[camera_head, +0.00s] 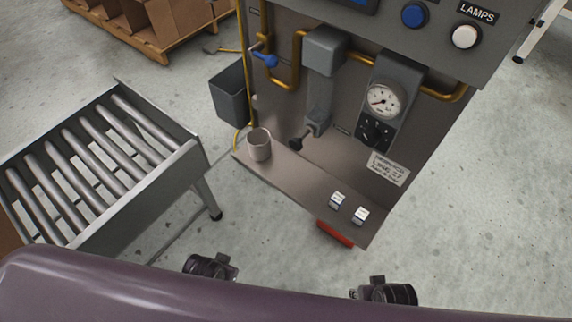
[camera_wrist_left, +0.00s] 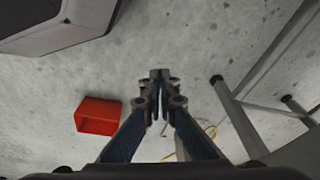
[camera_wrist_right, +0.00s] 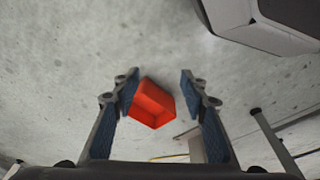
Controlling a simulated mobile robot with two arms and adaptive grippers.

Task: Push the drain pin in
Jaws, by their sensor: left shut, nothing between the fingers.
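A panel (camera_head: 345,150) with brass pipes stands ahead in the head view. A grey block with a bowl (camera_head: 319,98) hangs on its pipe. A short stem with a black tip (camera_head: 296,143), which looks like the drain pin, sticks out low beside the bowl; how far out it is, I cannot tell. My left gripper (camera_wrist_left: 160,80) is shut and empty in the left wrist view, above the floor. My right gripper (camera_wrist_right: 158,78) is open and empty in the right wrist view. The wrist views do not show the pin.
A roller conveyor (camera_head: 100,170) stands at left, a dark bin (camera_head: 230,95) behind. A gauge (camera_head: 383,101) is right of the bowl.

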